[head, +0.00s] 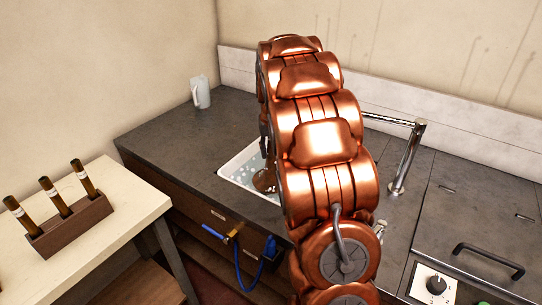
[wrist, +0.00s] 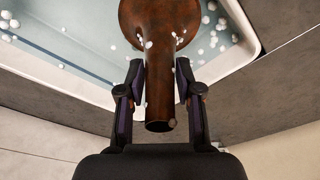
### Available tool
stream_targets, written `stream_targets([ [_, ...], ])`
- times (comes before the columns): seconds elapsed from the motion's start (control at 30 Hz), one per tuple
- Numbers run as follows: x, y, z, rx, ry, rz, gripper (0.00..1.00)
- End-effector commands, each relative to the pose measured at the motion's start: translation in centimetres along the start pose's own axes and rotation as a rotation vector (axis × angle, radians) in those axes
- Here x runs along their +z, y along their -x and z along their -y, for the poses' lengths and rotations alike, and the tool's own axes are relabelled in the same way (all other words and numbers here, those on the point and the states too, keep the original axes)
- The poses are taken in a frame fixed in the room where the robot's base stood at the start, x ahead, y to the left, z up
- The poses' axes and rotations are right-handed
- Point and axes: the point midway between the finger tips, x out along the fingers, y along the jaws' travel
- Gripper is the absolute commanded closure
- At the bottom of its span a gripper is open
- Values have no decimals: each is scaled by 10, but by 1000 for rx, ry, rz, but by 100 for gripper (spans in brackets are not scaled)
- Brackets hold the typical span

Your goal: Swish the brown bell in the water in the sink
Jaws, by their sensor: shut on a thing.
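The brown bell (wrist: 160,55) is held in my gripper (wrist: 160,97), whose two dark fingers close on its narrow tube in the wrist view. Its wide flared end points away from the gripper, over the water in the sink. White foam bits cling to the tube. In the head view a part of the bell (head: 264,181) shows inside the white sink (head: 232,165), beside my copper arm, which hides the gripper and much of the sink. The water (wrist: 75,45) carries white foam blobs. I cannot tell how deep the bell sits in it.
A chrome faucet (head: 408,158) stands right of the sink. A pale jug (head: 201,92) stands at the back of the dark counter (head: 160,130). A wooden rack (head: 72,226) with brown tubes sits on the left table. A blue hose (head: 240,262) hangs at the counter front.

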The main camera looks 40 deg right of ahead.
Motion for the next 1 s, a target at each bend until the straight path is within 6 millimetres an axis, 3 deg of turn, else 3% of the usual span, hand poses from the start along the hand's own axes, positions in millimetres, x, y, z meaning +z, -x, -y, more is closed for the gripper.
stream_targets([
  [1.0,-16,99,0,-1,1,-5,100],
])
